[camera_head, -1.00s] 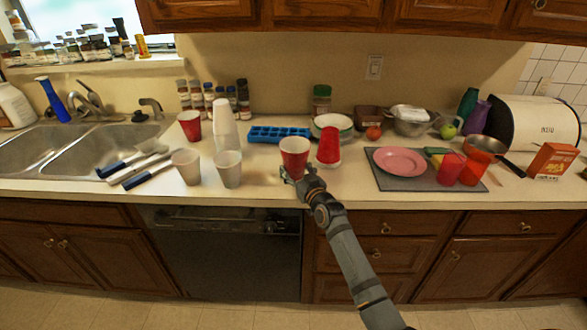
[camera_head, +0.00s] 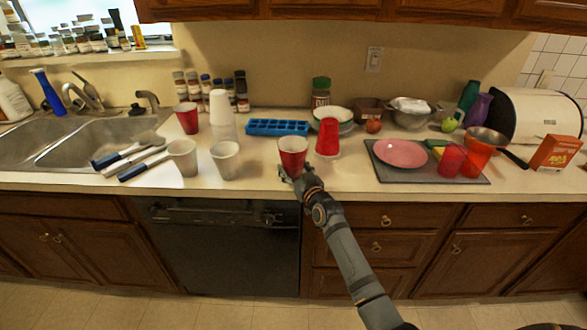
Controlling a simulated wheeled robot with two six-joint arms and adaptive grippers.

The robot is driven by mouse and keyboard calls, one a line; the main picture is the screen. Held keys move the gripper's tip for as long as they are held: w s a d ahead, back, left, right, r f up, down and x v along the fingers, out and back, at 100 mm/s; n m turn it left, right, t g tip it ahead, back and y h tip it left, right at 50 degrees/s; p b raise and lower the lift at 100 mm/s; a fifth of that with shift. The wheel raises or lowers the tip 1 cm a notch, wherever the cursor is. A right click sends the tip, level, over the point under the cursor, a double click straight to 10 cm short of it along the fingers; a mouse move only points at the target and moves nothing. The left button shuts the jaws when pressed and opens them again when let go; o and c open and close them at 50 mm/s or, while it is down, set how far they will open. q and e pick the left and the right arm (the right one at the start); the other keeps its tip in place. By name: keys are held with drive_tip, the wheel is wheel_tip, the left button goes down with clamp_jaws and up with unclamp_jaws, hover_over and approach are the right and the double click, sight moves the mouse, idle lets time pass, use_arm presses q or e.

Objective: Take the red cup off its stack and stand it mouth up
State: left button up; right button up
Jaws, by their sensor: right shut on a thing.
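A red cup (camera_head: 292,157) with a white inside is mouth up near the counter's front edge. My right gripper (camera_head: 296,180) is shut on this cup low on its side. The gripper hides part of the cup's base, so I cannot tell whether it touches the counter. A red stack of upturned cups (camera_head: 328,138) stands just right of it, mouth down. Another red cup (camera_head: 187,118) stands mouth up at the back left. My left gripper is not in view.
Several white cups stand to the left, including a tall stack (camera_head: 221,118) and a single cup (camera_head: 225,160). A blue ice tray (camera_head: 278,128) lies behind. A grey mat (camera_head: 440,176) with a pink plate (camera_head: 400,153) is to the right. The sink (camera_head: 90,143) is far left.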

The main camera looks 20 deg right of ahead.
drive_tip(key=shift+f, duration=0.35)
drive_tip(key=o, duration=0.8)
drive_tip(key=shift+o, duration=0.2)
drive_tip(key=shift+s, duration=0.1)
drive_tip(key=s, duration=1.1)
drive_tip(key=shift+s+d+r, duration=0.15)
drive_tip(key=shift+s+d, duration=0.2)
drive_tip(key=shift+s, duration=0.05)
